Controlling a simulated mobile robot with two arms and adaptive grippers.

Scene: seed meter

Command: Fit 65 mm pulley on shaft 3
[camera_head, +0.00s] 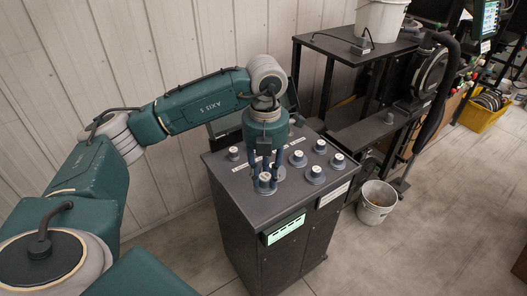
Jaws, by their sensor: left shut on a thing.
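My left gripper (266,180) points down over the dark cabinet's top (235,188). Its fingers are shut around a grey-blue pulley (265,178) with a pale cap. I cannot tell whether this pulley touches the cabinet top or is just above it. Several similar pulleys stand on the cabinet top, among them one at the right front (314,174), one at the right edge (338,161) and one at the left back (233,153). Their size markings are too small to read. I cannot make out which shaft is shaft 3. My right gripper is out of view.
A dark machine frame (345,48) with a round disc (430,73) stands behind to the right, a white bucket (381,20) on top. A pale bucket (376,203) stands on the floor beside the cabinet. A yellow bin (480,112) is far right. The right foreground floor is mostly clear.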

